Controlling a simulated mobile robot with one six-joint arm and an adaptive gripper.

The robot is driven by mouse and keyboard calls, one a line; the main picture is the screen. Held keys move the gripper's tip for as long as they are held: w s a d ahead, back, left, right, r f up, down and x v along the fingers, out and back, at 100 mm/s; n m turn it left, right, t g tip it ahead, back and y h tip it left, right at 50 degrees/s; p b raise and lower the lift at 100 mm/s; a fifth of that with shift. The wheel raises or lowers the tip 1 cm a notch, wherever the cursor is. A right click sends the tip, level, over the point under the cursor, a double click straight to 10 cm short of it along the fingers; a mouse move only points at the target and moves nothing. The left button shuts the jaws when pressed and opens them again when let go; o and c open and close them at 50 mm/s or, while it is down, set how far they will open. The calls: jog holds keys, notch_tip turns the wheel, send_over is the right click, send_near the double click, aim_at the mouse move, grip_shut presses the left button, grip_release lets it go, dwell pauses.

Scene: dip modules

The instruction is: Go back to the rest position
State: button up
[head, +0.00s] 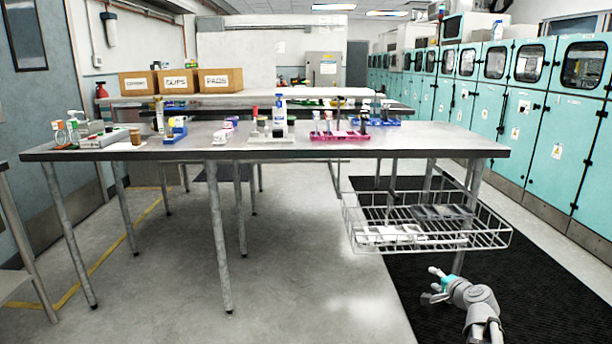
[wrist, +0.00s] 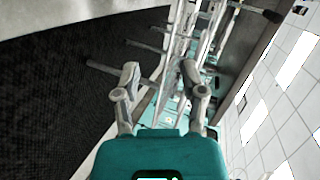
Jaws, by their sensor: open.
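My gripper (head: 434,286) shows at the lower right of the head view, below and in front of the wire basket. It is over the black floor mat and apart from the table and basket. In the wrist view my gripper (wrist: 158,75) has its two fingers spread apart with nothing between them. The wrist view is tilted, with the black mat on its left and the ceiling on its right.
A long grey table (head: 300,153) carries bottles, small racks and a pink tray (head: 340,136). A wire basket (head: 425,243) hangs under its right end, holding white and dark items. Teal cabinets (head: 548,150) line the right wall. The floor (head: 310,270) left of the mat (head: 530,290) is clear.

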jog(key=s+a+f+n+g+y, duration=0.1)
jog(key=s+a+f+n+g, duration=0.3)
jog(key=a, duration=0.4)
jog(key=s+a+f+n+g+y, duration=0.1)
jog(key=s+a+f+n+g, duration=0.25)
jog(key=a, duration=0.35)
jog(key=s+a+f+n+g+h, duration=0.2)
jog(key=s+a+n+g, duration=0.1)
jog(key=s, duration=0.3)
jog(key=s+a+f+n+g+h, duration=0.2)
jog(key=s+a+n+g, duration=0.1)
jog(key=s, duration=0.3)
notch_tip(320, 180, up, 38)
jog(key=p, duration=3.8)
jog(key=shift+s+d+h+p, duration=0.25)
jog(key=shift+h+p, duration=0.05)
jog(key=shift+p, duration=0.1)
jog(key=shift+r, duration=0.1)
